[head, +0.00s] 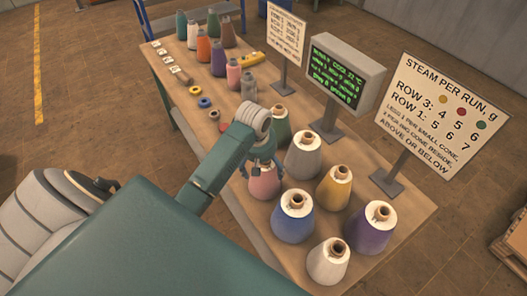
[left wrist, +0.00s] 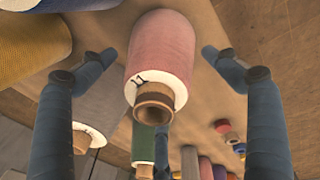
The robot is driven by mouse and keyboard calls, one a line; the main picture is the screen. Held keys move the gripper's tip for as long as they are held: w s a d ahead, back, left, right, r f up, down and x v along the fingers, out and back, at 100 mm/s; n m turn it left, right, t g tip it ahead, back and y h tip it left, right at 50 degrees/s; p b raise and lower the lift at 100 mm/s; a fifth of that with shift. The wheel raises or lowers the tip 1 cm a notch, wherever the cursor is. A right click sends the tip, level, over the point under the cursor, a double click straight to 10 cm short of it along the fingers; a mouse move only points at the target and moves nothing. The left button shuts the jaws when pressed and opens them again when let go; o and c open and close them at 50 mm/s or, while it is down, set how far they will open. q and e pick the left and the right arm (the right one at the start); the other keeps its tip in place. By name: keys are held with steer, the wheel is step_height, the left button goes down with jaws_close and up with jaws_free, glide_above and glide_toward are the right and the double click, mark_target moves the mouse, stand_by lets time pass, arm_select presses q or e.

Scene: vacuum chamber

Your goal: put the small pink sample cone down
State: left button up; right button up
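A pink cone (head: 264,184) stands upright on the table at the left end of the front row of cones. My left gripper (head: 263,164) is right over it and hides its upper part. In the left wrist view the pink cone (left wrist: 160,50) is between the two blue-grey fingers, its white band and brown tube end facing the camera. The fingers are spread, with a gap visible on both sides of the cone. Another, smaller-looking pink cone (head: 234,76) stands farther back among small cones. My right gripper is not in view.
A screen (head: 344,75) and a sign (head: 446,110) stand along the right edge. Small rings (head: 205,102) lie left of centre.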

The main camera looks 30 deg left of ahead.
arm_select(q)
steer(key=shift+r, duration=0.1)
steer(key=r, duration=0.2)
steer(key=r+b, duration=0.1)
steer(key=r, duration=0.1)
steer(key=s+r+b, duration=0.1)
steer(key=r, duration=0.1)
steer(key=shift+s+r, duration=0.1)
steer(key=shift+r, duration=0.25)
steer(key=r+p, duration=0.1)
steer(key=r, duration=0.1)
steer(key=s+r+p, duration=0.1)
steer(key=r, duration=0.2)
steer(key=shift+s, duration=0.1)
steer(key=shift+d, duration=0.15)
